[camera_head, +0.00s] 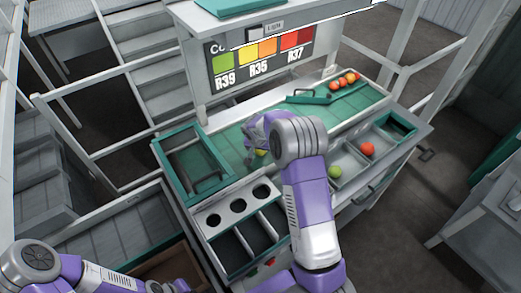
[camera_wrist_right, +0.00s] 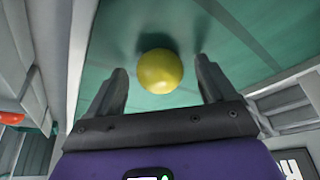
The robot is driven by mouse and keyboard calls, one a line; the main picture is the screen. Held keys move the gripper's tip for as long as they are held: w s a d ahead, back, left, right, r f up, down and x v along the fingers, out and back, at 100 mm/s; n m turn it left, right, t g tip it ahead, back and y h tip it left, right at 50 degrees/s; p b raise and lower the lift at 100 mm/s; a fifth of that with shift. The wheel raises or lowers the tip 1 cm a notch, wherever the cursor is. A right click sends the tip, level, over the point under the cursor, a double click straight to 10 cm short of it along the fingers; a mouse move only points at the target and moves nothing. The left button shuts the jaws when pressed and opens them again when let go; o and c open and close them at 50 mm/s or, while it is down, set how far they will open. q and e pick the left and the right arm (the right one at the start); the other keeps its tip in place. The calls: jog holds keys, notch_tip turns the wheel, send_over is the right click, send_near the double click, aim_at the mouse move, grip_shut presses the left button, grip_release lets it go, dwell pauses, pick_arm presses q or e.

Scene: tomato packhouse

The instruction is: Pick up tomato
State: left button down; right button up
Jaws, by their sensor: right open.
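A yellow-green tomato (camera_wrist_right: 160,72) lies on the green work surface (camera_wrist_right: 115,40) in the right wrist view. My right gripper (camera_wrist_right: 161,66) is open, with one finger on each side of the tomato in that view and a gap to each. In the head view, my right gripper (camera_head: 252,152) is low over the green surface and the tomato (camera_head: 261,153) is mostly hidden by it. I cannot tell how far the fingertips are above the surface. My left arm shows at the lower left, but its gripper is not visible.
A green tomato (camera_head: 335,172) and a red tomato (camera_head: 367,149) sit in metal trays on the right. A green-framed tray (camera_head: 217,190) and a panel with round holes (camera_head: 237,205) stand left of my right arm. A colour chart (camera_head: 262,55) stands behind.

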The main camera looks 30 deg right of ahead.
jog(key=shift+c, duration=0.3)
jog(key=c, duration=0.8)
notch_tip(320, 180, up, 10)
jog(key=shift+f+p, duration=0.1)
jog(key=shift+p, duration=0.25)
